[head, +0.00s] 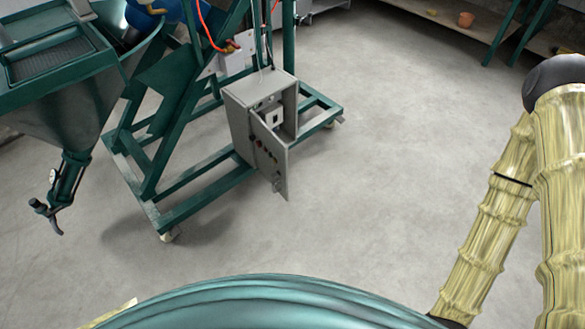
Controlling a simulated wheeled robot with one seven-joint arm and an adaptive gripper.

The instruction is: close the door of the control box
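The grey control box (240,128) is mounted low on the green frame, left of centre in the head view. Its door (283,160) stands open and swings out toward me, with small knobs on its face. Part of the inside (273,116) shows behind the door, with a pale component in it. My arm shows at the right side in a yellowish wrap, well apart from the box. My gripper is not in view.
The green wheeled frame (165,135) carries the box. A grey hopper (70,110) with a nozzle (50,210) stands at the left. Open concrete floor (390,130) lies right of the box. A shelf with a small orange pot (466,19) is at the back right.

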